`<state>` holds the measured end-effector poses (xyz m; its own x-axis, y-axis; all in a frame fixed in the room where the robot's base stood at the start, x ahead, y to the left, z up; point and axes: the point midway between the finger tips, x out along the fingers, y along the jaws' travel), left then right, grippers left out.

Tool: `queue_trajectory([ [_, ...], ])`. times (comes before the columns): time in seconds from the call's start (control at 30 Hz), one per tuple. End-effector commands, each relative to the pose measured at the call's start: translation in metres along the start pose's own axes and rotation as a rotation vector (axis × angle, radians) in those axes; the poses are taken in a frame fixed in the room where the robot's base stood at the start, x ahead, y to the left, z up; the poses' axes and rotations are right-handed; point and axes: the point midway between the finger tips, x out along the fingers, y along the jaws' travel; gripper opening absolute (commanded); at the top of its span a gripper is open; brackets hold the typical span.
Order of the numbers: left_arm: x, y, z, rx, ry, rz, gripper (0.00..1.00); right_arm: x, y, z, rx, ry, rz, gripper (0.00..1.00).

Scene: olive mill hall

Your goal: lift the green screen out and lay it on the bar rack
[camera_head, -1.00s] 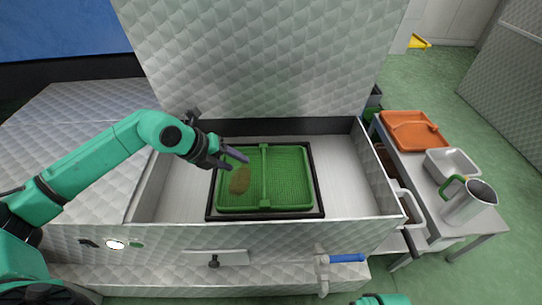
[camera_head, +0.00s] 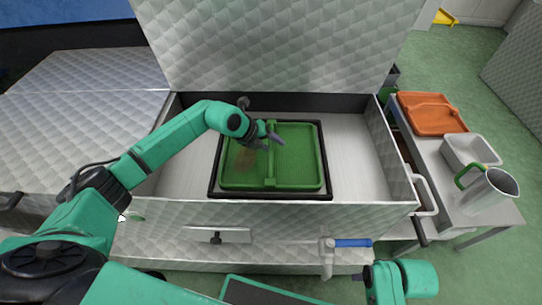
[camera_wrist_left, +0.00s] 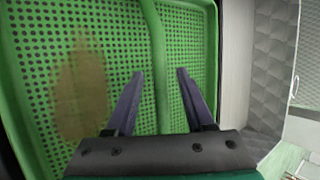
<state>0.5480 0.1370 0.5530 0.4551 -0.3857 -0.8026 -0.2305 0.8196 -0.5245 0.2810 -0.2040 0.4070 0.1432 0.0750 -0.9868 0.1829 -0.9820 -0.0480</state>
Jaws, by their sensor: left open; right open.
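The green screen (camera_head: 300,165) is a perforated tray with a raised rim and a central bar. It lies in a black frame (camera_head: 216,180) inside the open metal vat. A brownish patch shows on its left half, also in the left wrist view (camera_wrist_left: 80,95). My left gripper (camera_head: 272,143) is open over the screen. In the left wrist view its fingers (camera_wrist_left: 160,74) point at the screen, one on each side of the central bar (camera_wrist_left: 158,45); contact cannot be told. My right gripper is out of view. I cannot pick out the bar rack.
The vat's raised lid (camera_head: 280,45) stands behind, and its front wall (camera_head: 290,216) has a blue-handled valve (camera_head: 352,243). The vat floor right of the frame (camera_head: 358,150) is clear.

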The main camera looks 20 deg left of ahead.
Motion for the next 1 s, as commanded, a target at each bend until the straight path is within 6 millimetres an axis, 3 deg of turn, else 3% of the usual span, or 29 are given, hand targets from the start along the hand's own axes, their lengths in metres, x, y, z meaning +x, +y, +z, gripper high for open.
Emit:
queue_trajectory([
  [0.13, -0.0005, 0.0000, 0.0005, 0.000, -0.001, 0.000, 0.53, -0.0007, -0.0001, 0.0001, 0.000, -0.001, 0.000, 0.50],
  [0.17, -0.0006, 0.0000, 0.0004, 0.000, -0.001, 0.000, 0.50, -0.0007, -0.0001, 0.0001, 0.000, -0.001, 0.000, 0.50],
  [0.3, -0.0007, 0.0000, 0.0003, 0.000, 0.000, 0.000, 0.00, -0.0005, -0.0001, 0.0001, 0.000, -0.001, 0.000, 0.50],
  [1.0, -0.0008, 0.0004, 0.0000, -0.003, 0.001, 0.001, 0.00, -0.0002, 0.0000, 0.0001, 0.000, -0.001, 0.000, 0.50],
])
